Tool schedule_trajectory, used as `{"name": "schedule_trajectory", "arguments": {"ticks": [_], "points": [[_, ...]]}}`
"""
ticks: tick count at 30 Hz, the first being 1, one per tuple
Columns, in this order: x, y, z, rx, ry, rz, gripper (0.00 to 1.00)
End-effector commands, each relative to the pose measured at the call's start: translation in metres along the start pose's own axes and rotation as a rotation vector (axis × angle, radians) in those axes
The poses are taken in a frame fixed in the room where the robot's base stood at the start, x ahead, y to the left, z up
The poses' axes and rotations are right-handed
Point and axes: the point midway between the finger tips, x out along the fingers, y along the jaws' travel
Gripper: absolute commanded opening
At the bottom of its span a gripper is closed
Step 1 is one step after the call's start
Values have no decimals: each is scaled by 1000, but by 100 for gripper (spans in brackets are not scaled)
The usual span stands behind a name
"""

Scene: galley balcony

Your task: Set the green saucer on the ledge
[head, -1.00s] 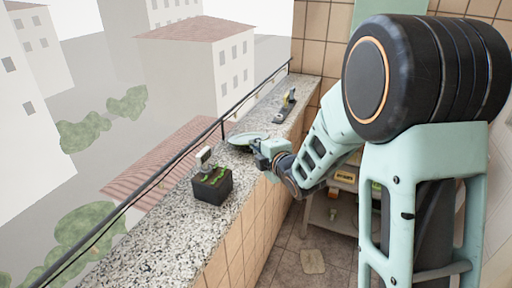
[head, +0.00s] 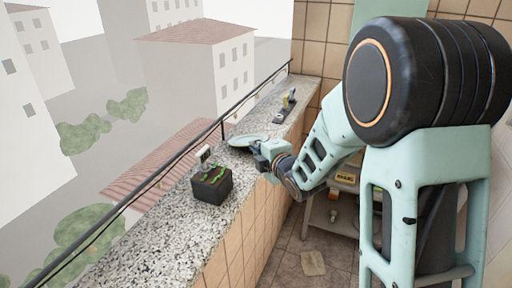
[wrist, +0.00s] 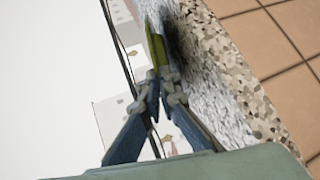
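The green saucer (head: 246,140) is at the granite ledge (head: 160,245), past its middle toward the railing. In the wrist view the saucer (wrist: 156,45) shows nearly edge-on as a thin green strip, with a dark shadow on the ledge (wrist: 215,85) beside it. My gripper (head: 260,150) reaches in from the right and is shut on the saucer's near rim. The wrist view shows both fingertips (wrist: 162,74) meeting at that rim. I cannot tell whether the saucer's underside touches the ledge or is slightly above it.
A black box with green contents and a small upright tag (head: 211,186) stands nearer on the ledge. A black railing (head: 170,174) runs along the outer edge. A low shelf (head: 330,215) stands below right.

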Motion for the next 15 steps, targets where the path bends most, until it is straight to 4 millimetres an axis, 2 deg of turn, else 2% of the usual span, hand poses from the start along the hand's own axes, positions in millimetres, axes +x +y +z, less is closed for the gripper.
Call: {"name": "schedule_trajectory", "arguments": {"ticks": [7, 13, 15], "points": [[1, -3, 0, 0, 0, 2, 0], [1, -3, 0, 0, 0, 2, 23], [1, -3, 0, 0, 0, 1, 25]]}}
